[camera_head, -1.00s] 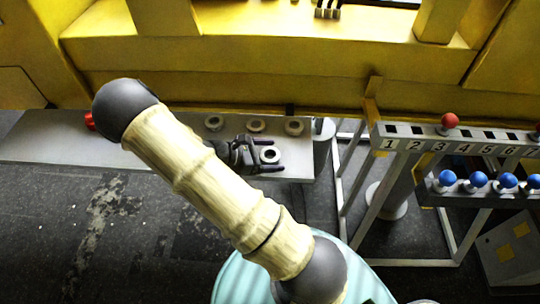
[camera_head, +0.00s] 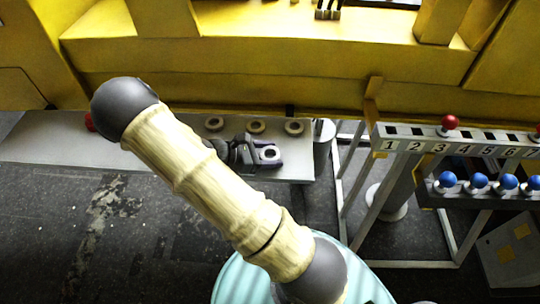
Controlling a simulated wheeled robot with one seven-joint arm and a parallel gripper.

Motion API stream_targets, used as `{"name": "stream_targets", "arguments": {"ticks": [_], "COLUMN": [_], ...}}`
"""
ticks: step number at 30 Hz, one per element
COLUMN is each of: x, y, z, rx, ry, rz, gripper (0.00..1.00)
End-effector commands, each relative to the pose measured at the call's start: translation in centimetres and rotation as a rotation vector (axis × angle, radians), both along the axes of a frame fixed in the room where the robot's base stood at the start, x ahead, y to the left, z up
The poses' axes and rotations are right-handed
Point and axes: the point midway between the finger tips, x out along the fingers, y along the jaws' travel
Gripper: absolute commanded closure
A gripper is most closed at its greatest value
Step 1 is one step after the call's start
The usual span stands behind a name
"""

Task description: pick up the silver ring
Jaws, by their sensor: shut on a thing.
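My gripper (camera_head: 266,152) is at the right part of the grey table (camera_head: 298,170), its two dark fingers shut around a silver ring (camera_head: 270,153). The ring shows its dark centre hole between the fingers. I cannot tell whether it still rests on the table top. Three more rings stand in a row behind it: a left one (camera_head: 214,124), a middle one (camera_head: 256,127) and a right one (camera_head: 294,127). My arm hides part of the table and the gripper's back.
A red object (camera_head: 90,122) sits at the table's left, partly hidden by my arm. At right is a numbered rack (camera_head: 420,133) with red balls, and blue balls (camera_head: 447,179) on a lower shelf. A yellow structure (camera_head: 250,62) runs behind the table.

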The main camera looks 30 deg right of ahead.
Motion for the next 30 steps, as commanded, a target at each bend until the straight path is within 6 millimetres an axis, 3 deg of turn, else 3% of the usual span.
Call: {"name": "stream_targets", "arguments": {"ticks": [18,30], "x": [0.0,0.0], "y": [0.0,-0.1], "z": [8.5,9.3], "rx": [-0.001,-0.002], "ry": [-0.002,0.001], "rz": [0.000,-0.002], "gripper": [0.82,0.82]}}
